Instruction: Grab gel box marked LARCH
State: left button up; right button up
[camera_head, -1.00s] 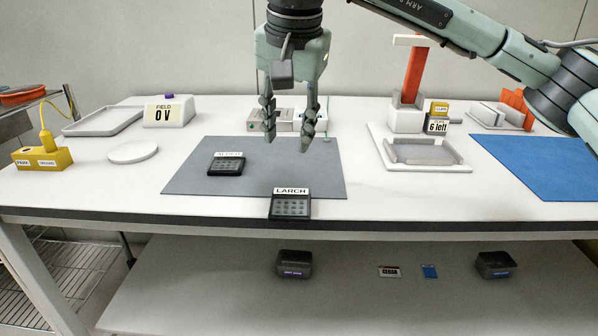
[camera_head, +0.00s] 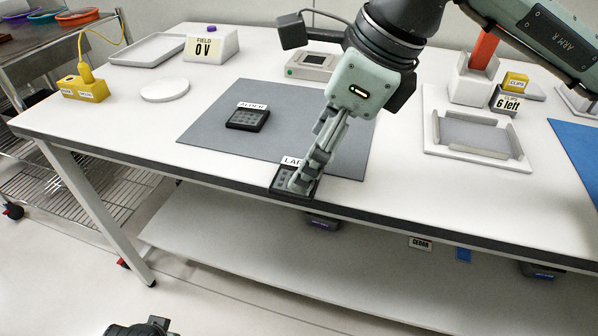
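The gel box marked LARCH (camera_head: 280,182) is a small black box with a white label, at the front edge of the grey mat (camera_head: 215,130) and the table edge. My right gripper (camera_head: 303,182) points down at it, its fingers over the box and hiding much of it and part of the label. The fingers are seen nearly edge-on, so I cannot tell whether they are open or touch the box. A similar black box marked ALDER (camera_head: 248,119) lies on the mat to the left.
Behind stand a white FIELD 0 V block (camera_head: 211,46) and a grey instrument (camera_head: 312,66). A yellow block (camera_head: 85,90) and white disc (camera_head: 165,91) are left; a pale tray (camera_head: 477,143) is right. A lower shelf (camera_head: 230,230) lies below.

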jog(key=x, duration=0.5)
jog(key=shift+w+p, duration=0.35)
jog(key=shift+w, duration=0.05)
pick_arm(q)
jog(key=shift+d+f, duration=0.1)
jog(key=shift+f, duration=0.8)
pick_arm(e)
jog(key=shift+c, duration=0.5)
jog(key=c, duration=1.2)
jog(key=shift+o, duration=0.2)
jog(key=shift+r, duration=0.1)
